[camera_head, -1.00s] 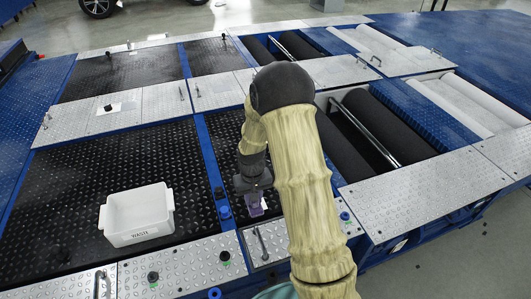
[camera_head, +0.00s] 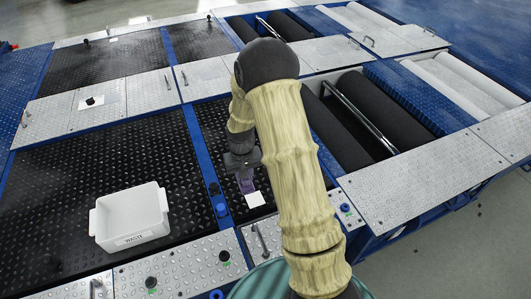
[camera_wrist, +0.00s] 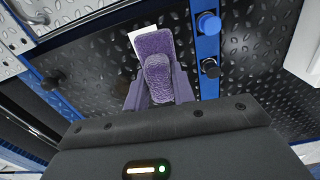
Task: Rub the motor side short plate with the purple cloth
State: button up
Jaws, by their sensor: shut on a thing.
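My gripper (camera_head: 243,174) is shut on the purple cloth (camera_head: 246,186), over the narrow black tread plate. In the wrist view the cloth (camera_wrist: 158,82) is bunched between my gripper's fingers (camera_wrist: 160,90). A white card or sheet (camera_head: 256,200) shows just in front of the cloth, and it also shows in the wrist view (camera_wrist: 137,36), partly hidden by the cloth. I cannot tell whether the cloth touches the surface. A short silver tread plate with a handle (camera_head: 276,235) lies at the front edge, partly behind my arm. No label shows which plate is the motor side one.
A white WASTE bin (camera_head: 132,222) stands on the wide black plate to the left. Knobs (camera_head: 221,210) stand on the blue strip beside the narrow plate. Black rollers (camera_head: 375,105) lie to the right. Silver plates with handles border the area.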

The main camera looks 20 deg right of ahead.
jog(key=w+d+f+m+p, duration=0.3)
jog(key=w+d+m+p, duration=0.2)
jog(key=w+d+m, duration=0.3)
jog(key=d, duration=0.3)
jog(key=shift+w, duration=0.4)
